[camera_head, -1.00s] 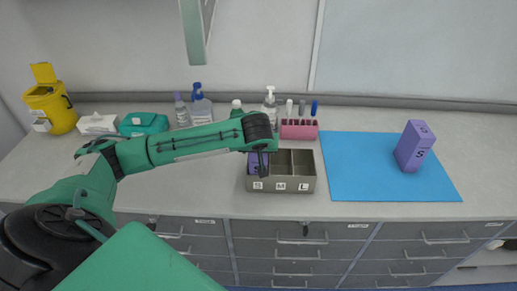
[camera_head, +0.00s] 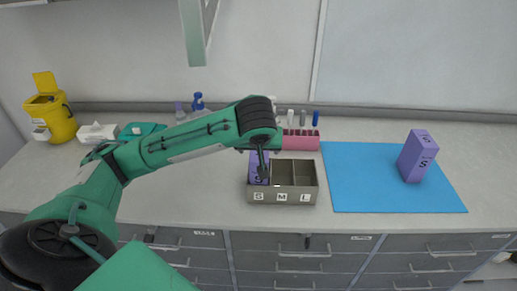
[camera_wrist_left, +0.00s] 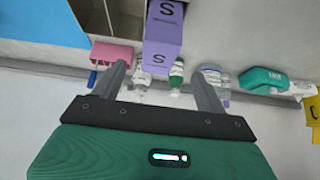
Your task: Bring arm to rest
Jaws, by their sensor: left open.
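My left arm comes in from the left in the head view. My left gripper (camera_head: 262,163) is over the S end of a grey divided tray (camera_head: 284,197). It is open with nothing between its fingers, as the left wrist view (camera_wrist_left: 157,75) shows. A purple box marked S (camera_head: 254,165) stands in the S compartment, partly hidden behind the fingers. It also shows ahead of the fingertips in the left wrist view (camera_wrist_left: 163,42). The M and L compartments look empty. My right gripper is not in view.
A blue mat (camera_head: 370,185) with another purple box (camera_head: 416,158) lies to the right. A pink holder (camera_head: 301,138) with markers stands behind the tray. Bottles, a teal pack (camera_head: 143,130) and a yellow bin (camera_head: 50,120) stand at the back left. Open counter lies in front.

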